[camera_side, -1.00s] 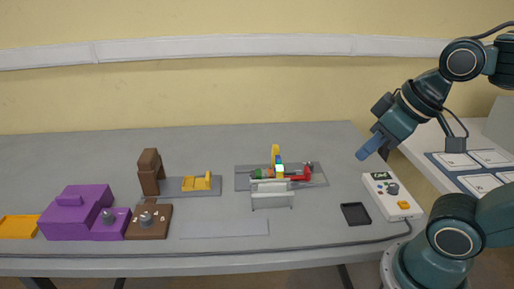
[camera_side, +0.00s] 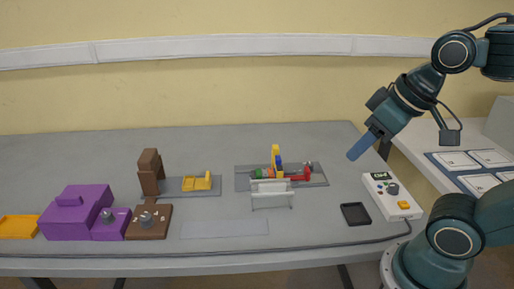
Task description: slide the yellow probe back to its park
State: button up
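A yellow upright piece (camera_side: 275,153) stands on a grey plate (camera_side: 244,183) at the middle of the table. Green, blue and red parts sit close around its foot. A second yellow piece (camera_side: 197,182) lies on another grey plate (camera_side: 172,190) to the left, beside a brown upright block (camera_side: 150,172). I cannot tell which yellow piece is the probe. My gripper (camera_side: 359,148) is in the air to the right of the middle plate, well apart from both yellow pieces. Its blue fingers overlap in this view, so their opening is hidden. Nothing shows held in it.
A white rack (camera_side: 271,196) stands in front of the middle plate. A white control box (camera_side: 391,198) and a black tray (camera_side: 355,213) are at the right. A purple box (camera_side: 75,215), a brown box (camera_side: 148,222) and an orange tray (camera_side: 18,227) are at the left. A cable runs along the front.

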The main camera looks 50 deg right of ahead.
jog(key=w+d+r+m+g, duration=0.1)
jog(key=w+d+r+m, duration=0.15)
jog(key=w, duration=0.65)
jog(key=m+g, duration=0.4)
jog(key=m, duration=0.2)
send_over(276, 147)
notch_tip(276, 147, down, 13)
jog(key=shift+w+d+f, duration=0.1)
jog(key=shift+w, duration=0.05)
jog(key=shift+f, duration=0.15)
notch_tip(276, 147, down, 14)
jog(key=shift+r, duration=0.2)
grip_shut()
